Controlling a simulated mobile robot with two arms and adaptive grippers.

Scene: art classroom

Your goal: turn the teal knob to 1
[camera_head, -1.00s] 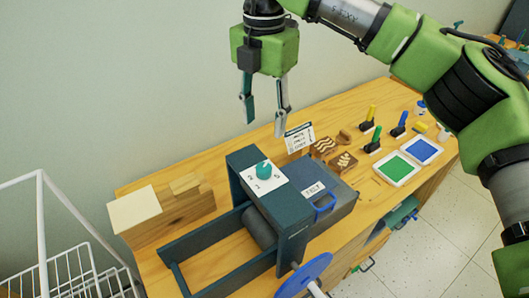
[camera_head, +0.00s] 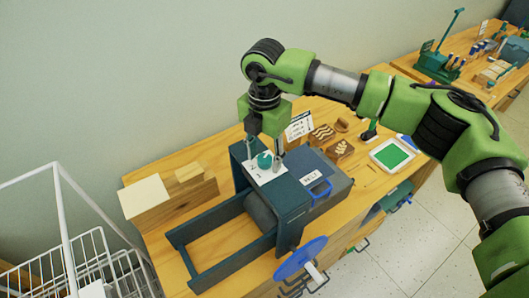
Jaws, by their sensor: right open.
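The teal knob (camera_head: 265,160) sits on a white number plate (camera_head: 268,177) on top of the dark teal press (camera_head: 288,201). My right gripper (camera_head: 265,153) points down over the knob. Its fingers are open, one to the left and one to the right of the knob. I cannot tell whether they touch it. The gripper hides part of the plate, and its numbers are too small and covered to read, so the knob's setting is unclear. My left gripper is out of view.
A blue handwheel (camera_head: 300,258) stands at the press's front. A wooden block (camera_head: 192,191) and a cream block (camera_head: 146,197) are left of it. Carved blocks (camera_head: 322,133) and a green ink pad (camera_head: 391,154) lie right. A white wire basket (camera_head: 70,266) stands at lower left.

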